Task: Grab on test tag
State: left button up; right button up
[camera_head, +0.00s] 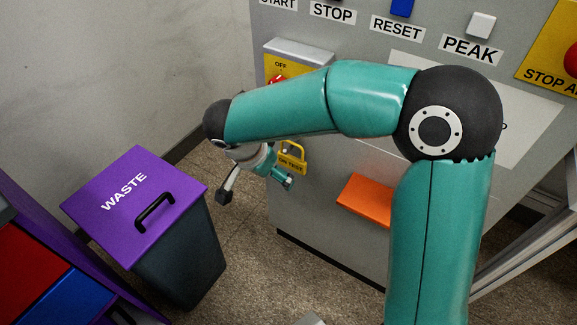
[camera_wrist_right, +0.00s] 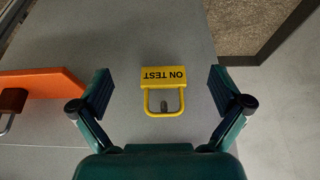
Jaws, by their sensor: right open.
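The test tag (camera_head: 291,161) is a yellow padlock-like tag with "ON TEST" on its body and a yellow loop. It hangs against the grey cabinet front, partly hidden by my right gripper in the head view. In the right wrist view the tag (camera_wrist_right: 163,77) appears upside down, with a dark peg (camera_wrist_right: 164,106) inside its loop. My right gripper (camera_head: 257,187) is open and empty in front of the cabinet. In the right wrist view its fingers (camera_wrist_right: 161,93) stand apart on both sides of the tag, not touching it. My left gripper is not in view.
An orange shelf (camera_head: 364,200) juts from the cabinet (camera_head: 330,225) right of the tag; a brownish padlock (camera_wrist_right: 12,100) shows there in the wrist view. A purple-lidded waste bin (camera_head: 137,195) stands left. Buttons and an OFF switch (camera_head: 277,78) sit above.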

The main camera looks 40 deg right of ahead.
aim_at(292, 159)
jog(key=w+d, duration=0.1)
jog(key=d, duration=0.1)
jog(key=w+d, duration=0.1)
jog(key=d, duration=0.4)
jog(key=shift+w, duration=0.4)
jog(key=b+x, duration=0.1)
jog(key=x, duration=0.4)
jog(key=shift+w+d+f+b, duration=0.1)
jog(key=shift+d+b, duration=0.1)
jog(key=shift+b, duration=0.15)
jog(key=shift+c, duration=0.3)
jog(key=c, duration=0.8)
